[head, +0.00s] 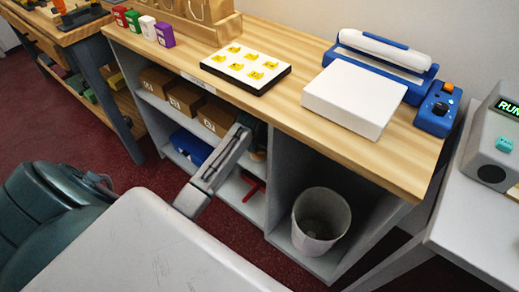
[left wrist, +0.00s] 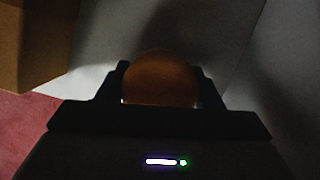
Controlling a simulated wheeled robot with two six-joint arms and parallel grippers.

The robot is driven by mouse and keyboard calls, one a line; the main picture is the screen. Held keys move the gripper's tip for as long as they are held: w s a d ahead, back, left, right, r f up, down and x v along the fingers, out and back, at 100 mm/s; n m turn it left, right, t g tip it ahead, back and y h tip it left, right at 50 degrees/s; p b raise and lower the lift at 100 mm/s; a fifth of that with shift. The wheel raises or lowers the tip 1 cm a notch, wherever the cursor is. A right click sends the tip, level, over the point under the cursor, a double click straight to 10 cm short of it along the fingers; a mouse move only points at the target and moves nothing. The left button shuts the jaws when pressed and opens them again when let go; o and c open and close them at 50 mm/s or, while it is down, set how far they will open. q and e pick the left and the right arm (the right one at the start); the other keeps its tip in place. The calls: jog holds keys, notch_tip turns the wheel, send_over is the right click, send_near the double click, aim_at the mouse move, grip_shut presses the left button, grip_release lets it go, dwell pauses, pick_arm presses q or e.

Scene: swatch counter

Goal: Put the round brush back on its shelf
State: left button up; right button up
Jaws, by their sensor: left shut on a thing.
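My left gripper (head: 257,138) reaches into the right end of the shelving (head: 281,160) under the wooden counter. It is shut on a round brown thing, which looks like the round brush (left wrist: 160,78), between the two dark fingers in the left wrist view. In the head view only a small tan part of it shows below the gripper (head: 258,155). Its underside is hidden, so I cannot tell whether it touches a shelf board. My right gripper is not in view.
Cardboard boxes (head: 186,98) stand on the upper shelf, left of my gripper. A blue bin (head: 191,146) and a red thing (head: 253,187) are lower down. A grey vertical panel separates this bay from one with a waste bin (head: 320,222).

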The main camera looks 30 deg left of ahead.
pick_arm(q)
jog(key=shift+f, duration=0.1)
jog(key=o, duration=1)
jog(key=shift+o, duration=0.2)
